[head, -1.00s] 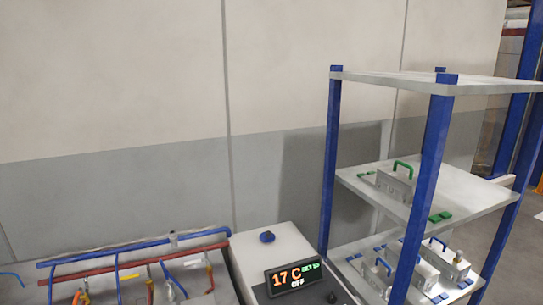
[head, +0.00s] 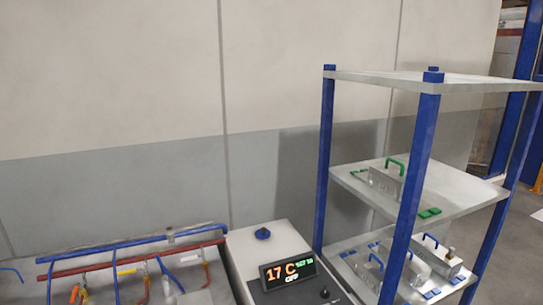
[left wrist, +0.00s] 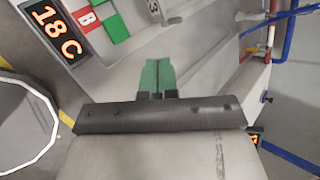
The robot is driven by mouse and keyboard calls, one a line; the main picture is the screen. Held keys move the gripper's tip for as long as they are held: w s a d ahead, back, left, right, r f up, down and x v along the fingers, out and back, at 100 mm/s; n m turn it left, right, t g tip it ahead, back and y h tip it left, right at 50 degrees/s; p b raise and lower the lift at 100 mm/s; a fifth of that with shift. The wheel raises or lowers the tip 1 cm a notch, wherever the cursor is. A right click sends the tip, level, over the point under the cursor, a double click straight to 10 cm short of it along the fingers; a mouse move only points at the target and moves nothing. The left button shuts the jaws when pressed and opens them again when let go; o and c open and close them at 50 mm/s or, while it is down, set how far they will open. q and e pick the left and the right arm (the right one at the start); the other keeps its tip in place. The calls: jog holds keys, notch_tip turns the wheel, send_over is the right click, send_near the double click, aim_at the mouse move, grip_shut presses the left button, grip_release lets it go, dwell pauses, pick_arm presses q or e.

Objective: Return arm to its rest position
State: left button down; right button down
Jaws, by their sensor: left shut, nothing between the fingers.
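My left gripper (left wrist: 158,64) shows in the left wrist view. Its two green fingers are together and nothing is between them. Its fingertips point at a light grey bench-like surface and appear apart from the objects there. No arm or gripper of mine shows in the head view. My right gripper is in neither view.
The wrist view shows an 18 C display (left wrist: 55,33) and a round grey container (left wrist: 25,125).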

pick_arm(q)
jog(key=s+d+r+n+g+h, duration=0.2)
jog(key=s+d+r+n+h, duration=0.15)
jog(key=s+n, duration=0.5)
jog(key=s+d+r+n+g+h, duration=0.2)
jog(key=s+d+n, duration=0.25)
jog(key=s, duration=0.65)
notch_tip(320, 180, down, 31)
jog(key=s+g+b, duration=0.1)
jog(key=b, duration=0.3)
jog(key=s+a+f+g+b, duration=0.1)
jog(key=s+a+f+b, duration=0.2)
jog(key=s+f, duration=1.3)
jog(key=shift+s+a+f, duration=0.15)
jog(key=shift+a+f, duration=0.1)
jog(key=shift+f, duration=0.65)
